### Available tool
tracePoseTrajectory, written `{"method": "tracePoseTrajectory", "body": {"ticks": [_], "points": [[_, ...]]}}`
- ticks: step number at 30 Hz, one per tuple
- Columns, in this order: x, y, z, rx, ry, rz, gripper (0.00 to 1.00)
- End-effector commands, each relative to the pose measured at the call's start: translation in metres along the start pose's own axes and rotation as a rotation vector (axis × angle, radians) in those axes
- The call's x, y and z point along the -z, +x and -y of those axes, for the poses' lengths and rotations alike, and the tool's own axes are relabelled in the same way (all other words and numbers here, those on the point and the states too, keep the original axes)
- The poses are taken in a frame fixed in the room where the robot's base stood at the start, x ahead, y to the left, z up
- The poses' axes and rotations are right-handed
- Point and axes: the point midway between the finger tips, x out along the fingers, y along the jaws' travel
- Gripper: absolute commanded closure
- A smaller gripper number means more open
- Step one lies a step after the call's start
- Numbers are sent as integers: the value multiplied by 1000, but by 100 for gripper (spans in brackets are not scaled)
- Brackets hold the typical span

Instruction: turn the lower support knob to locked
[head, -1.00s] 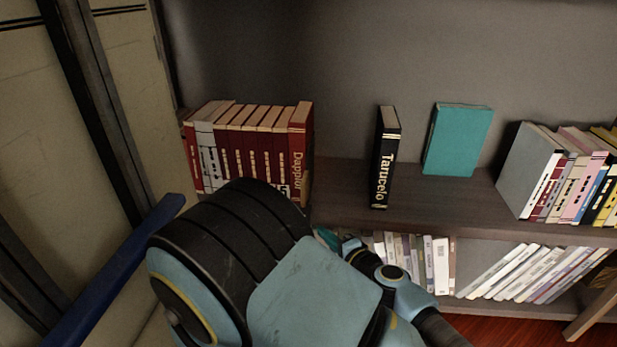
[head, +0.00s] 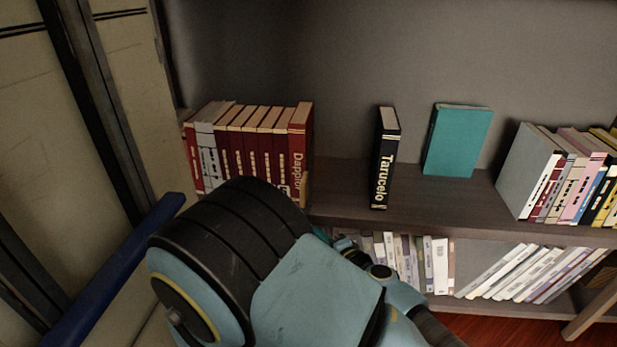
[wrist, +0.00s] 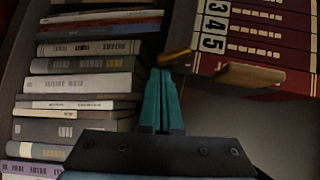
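In the wrist view a small brass-coloured piece (wrist: 176,58), perhaps the knob, sits at the dark shelf edge. My gripper (wrist: 161,72) has its teal fingers close together, their tips right at this piece. I cannot tell whether they touch or pinch it. A tan bar (wrist: 250,76) lies before the red books, to the right of the fingertips; it may be another knob or support part. In the head view a small tan piece (head: 304,188) shows at the foot of the Dappior book. My arm hides most of the gripper there; no lock marking is readable.
Red and grey books (head: 250,150) stand on the upper shelf, close to my arm. A black book (head: 385,160) and a teal book (head: 458,140) stand farther right. Lower-shelf books (wrist: 85,65) lie left of the fingers in the wrist view. A blue bar (head: 115,270) is at left.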

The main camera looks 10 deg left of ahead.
Motion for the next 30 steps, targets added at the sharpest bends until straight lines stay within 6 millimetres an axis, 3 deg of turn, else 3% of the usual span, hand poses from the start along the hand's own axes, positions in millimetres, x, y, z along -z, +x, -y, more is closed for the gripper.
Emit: {"method": "tracePoseTrajectory", "body": {"ticks": [24, 30], "points": [[-7, 6, 2, 1, -1, 1, 100], [-2, 2, -2, 0, -1, 0, 100]]}}
